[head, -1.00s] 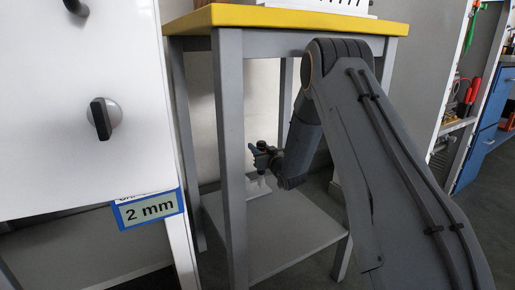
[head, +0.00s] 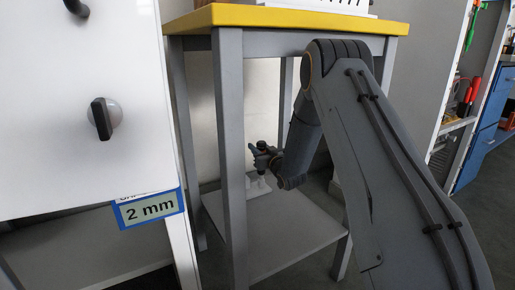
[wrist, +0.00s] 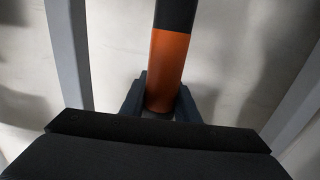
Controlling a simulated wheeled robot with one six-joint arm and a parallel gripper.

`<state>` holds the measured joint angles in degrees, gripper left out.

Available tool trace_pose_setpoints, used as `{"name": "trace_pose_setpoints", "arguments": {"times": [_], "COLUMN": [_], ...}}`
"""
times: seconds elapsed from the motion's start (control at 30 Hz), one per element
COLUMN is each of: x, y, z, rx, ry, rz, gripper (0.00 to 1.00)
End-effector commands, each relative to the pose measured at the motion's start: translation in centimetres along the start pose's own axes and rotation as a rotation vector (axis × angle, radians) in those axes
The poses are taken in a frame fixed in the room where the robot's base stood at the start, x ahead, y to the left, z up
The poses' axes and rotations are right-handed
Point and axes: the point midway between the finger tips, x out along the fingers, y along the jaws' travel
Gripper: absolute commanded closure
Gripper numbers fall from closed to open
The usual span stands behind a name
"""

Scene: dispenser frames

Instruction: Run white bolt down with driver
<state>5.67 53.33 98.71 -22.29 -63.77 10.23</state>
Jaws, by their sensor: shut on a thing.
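My gripper (head: 262,157) is inside the frame of the yellow-topped table, above its lower shelf (head: 290,235). In the wrist view my gripper (wrist: 161,98) is shut on the driver (wrist: 168,65), an orange and black cylinder between the two dark fingers. The driver's lower end is hidden behind the gripper body in that view. A small white fixture (head: 259,188) sits on the lower shelf just below my gripper. The white bolt cannot be made out apart from it, and I cannot tell whether the driver touches it.
Grey table legs (head: 230,170) stand close around my arm, under the yellow tabletop (head: 290,18). A blue cabinet (head: 485,150) is at far right.

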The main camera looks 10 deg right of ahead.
Motion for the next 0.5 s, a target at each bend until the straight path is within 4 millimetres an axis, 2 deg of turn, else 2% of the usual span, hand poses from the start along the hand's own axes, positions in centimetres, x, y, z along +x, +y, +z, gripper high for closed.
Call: {"name": "trace_pose_setpoints", "arguments": {"times": [0.5], "x": [0.04], "y": [0.03], "z": [0.44], "rx": [0.000], "ry": [0.002], "rz": [0.000], "gripper": [1.00]}}
